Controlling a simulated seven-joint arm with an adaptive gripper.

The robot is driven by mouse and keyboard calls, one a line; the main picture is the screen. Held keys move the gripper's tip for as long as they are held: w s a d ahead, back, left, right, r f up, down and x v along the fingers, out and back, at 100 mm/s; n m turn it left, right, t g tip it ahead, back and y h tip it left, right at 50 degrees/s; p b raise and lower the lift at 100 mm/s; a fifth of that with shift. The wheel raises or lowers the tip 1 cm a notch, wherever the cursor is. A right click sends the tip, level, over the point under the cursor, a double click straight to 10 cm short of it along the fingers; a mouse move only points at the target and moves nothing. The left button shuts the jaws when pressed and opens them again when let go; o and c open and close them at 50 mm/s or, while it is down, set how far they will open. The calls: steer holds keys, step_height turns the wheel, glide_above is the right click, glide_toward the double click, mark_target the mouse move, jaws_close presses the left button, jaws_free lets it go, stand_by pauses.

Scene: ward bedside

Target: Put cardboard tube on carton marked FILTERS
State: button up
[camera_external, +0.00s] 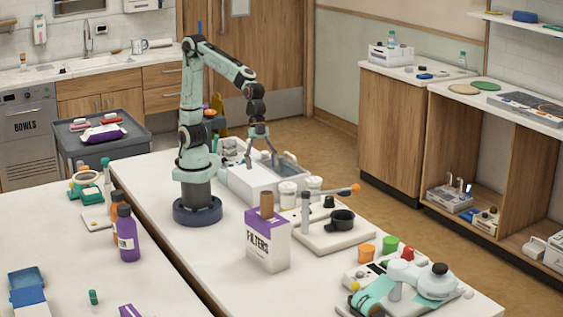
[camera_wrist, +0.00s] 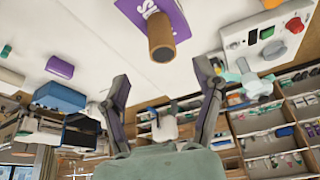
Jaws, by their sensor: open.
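The carton marked FILTERS (camera_external: 267,245), white with a purple top band, stands upright on the white table in the external view. The brown cardboard tube (camera_external: 267,204) stands upright on its top. The wrist view shows the tube (camera_wrist: 162,40) end-on against the purple side of the carton (camera_wrist: 176,14), at the top of the picture. My gripper (camera_external: 262,156) is open and empty, behind the carton and above the grey-white bin. Its two fingers (camera_wrist: 162,80) are spread wide in the wrist view, clear of the tube.
Right of the carton are a board with a black cup (camera_external: 342,219) and an orange-tipped rod. White tubs (camera_external: 287,195) stand behind the carton. Orange and green cups (camera_external: 367,253) and a teal-and-white device (camera_external: 408,280) fill the right front.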

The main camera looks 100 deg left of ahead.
steer(key=s+a+f+n+g+y, duration=0.1)
steer(key=s+a+n+y, duration=0.1)
steer(key=s+a+n, duration=0.4)
steer(key=s+a+f+n+g+y, duration=0.1)
steer(key=s+a+n+y, duration=0.1)
steer(key=s+a+n, duration=0.4)
steer(key=s+a, duration=0.3)
steer(key=a, duration=0.4)
steer(key=shift+s+a+f+n+y, duration=0.2)
steer(key=shift+a+n+y, duration=0.1)
steer(key=shift+a+n, duration=0.1)
steer(key=shift+d, duration=0.1)
